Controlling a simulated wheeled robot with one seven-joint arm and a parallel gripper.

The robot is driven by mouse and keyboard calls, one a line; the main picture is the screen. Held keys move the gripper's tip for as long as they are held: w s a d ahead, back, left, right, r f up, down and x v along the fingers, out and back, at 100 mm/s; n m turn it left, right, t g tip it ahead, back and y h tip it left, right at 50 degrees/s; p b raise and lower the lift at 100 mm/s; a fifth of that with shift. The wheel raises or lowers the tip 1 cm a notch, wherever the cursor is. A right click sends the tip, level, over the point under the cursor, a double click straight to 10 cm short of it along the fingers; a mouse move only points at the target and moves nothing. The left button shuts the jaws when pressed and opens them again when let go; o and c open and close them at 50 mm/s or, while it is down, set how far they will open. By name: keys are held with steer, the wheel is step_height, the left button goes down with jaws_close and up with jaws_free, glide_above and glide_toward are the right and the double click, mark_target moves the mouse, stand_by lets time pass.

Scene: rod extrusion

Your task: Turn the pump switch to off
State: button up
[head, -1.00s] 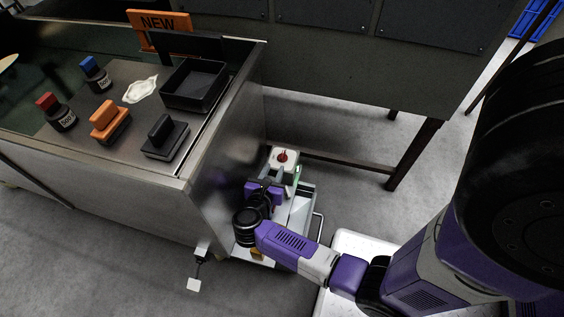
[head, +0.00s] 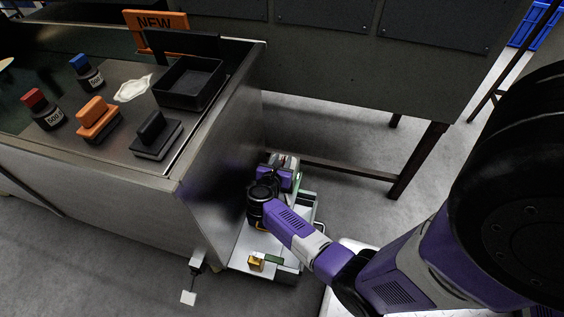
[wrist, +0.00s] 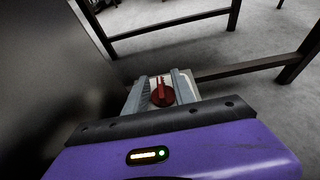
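The red pump switch (wrist: 161,93) is a round knob on a pale box (wrist: 152,84), seen between my fingers in the wrist view. My gripper (wrist: 162,90) is open, with one grey finger on each side of the knob. Space shows between the knob and both fingers. I cannot tell how far the fingertips are above the box face. In the head view my gripper (head: 282,170) is over the box, and its purple body and wrist hide most of the box and the red knob.
The box stands on a low pale cart (head: 246,250) with a yellow block (head: 256,263) at its front. A tall metal counter (head: 205,165) is close on the left. A dark table leg (head: 418,160) and crossbar (head: 345,170) are behind and right.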

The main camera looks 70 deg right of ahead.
jaws_close()
